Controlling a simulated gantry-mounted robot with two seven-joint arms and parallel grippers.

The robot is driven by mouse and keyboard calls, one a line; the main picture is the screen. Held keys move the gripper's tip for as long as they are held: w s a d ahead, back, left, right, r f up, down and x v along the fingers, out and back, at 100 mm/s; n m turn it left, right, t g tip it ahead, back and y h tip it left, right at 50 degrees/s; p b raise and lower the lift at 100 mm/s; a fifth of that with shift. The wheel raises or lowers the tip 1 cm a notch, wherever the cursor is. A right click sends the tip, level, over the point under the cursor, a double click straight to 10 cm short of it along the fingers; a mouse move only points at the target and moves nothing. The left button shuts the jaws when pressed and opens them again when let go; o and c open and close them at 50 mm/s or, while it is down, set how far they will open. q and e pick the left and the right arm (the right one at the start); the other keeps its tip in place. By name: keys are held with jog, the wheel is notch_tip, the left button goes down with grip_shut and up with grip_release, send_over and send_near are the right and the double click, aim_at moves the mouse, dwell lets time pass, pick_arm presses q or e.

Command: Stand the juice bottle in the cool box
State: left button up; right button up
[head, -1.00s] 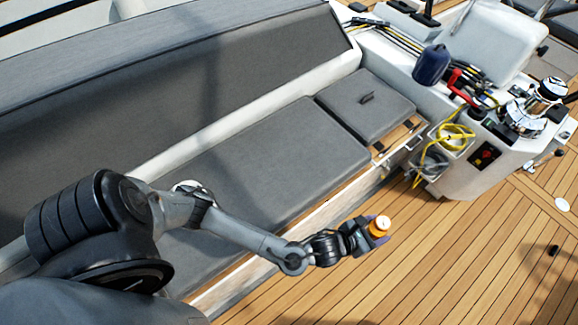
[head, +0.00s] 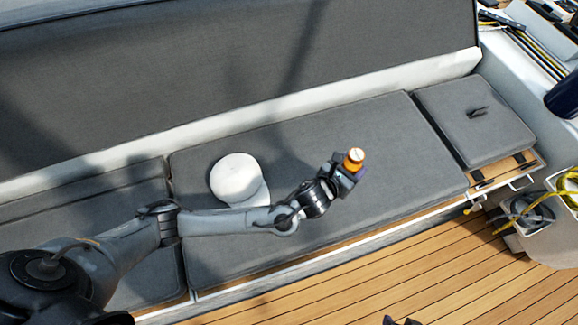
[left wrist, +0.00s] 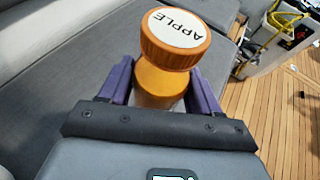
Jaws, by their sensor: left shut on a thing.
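The juice bottle (left wrist: 163,80) has an orange cap with a white top reading "APPLE" and orange juice below. My left gripper (left wrist: 153,88) is shut on it, with a purple finger on each side below the cap. In the head view, the left gripper (head: 346,178) holds the bottle (head: 353,160) in front of the grey bench; its lower part is hidden. I cannot make out an open cool box. A square grey padded lid (head: 470,125) with a black handle lies at the bench's right end; I cannot tell if it covers one. Dark tips at the bottom edge may be my right gripper (head: 402,321).
A white cap (head: 237,178) lies on the long grey seat cushion (head: 400,130). The tall backrest (head: 240,70) stands behind. Yellow rope (head: 567,190) hangs at the right. The teak deck (head: 450,270) in front looks clear.

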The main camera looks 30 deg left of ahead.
pick_arm(q)
jog(key=b, duration=0.1)
jog(key=w+d+f+b, duration=0.1)
jog(key=b, duration=0.1)
jog(key=shift+w+d+f, duration=0.1)
jog(key=shift+w, duration=0.2)
jog(key=shift+w+d+b, duration=0.15)
jog(key=shift+b, duration=0.3)
jog(key=shift+w, duration=0.15)
jog(key=shift+w+a+f+b, duration=0.35)
jog(key=shift+a+f+b, duration=0.45)
jog(key=shift+a+f, duration=1.1)
jog(key=shift+w+a+f+b, duration=0.4)
jog(key=shift+a+f+b, duration=0.35)
jog(key=shift+a+f, duration=1.15)
jog(key=shift+w+a+f+b, duration=0.35)
jog(key=shift+a+f+b, duration=0.45)
jog(key=shift+a+f, duration=1.05)
jog(key=shift+a+r, duration=0.25)
jog(key=shift+f, duration=0.1)
jog(key=o, duration=1.2)
jog(key=shift+f, duration=0.1)
jog(key=shift+o, duration=0.2)
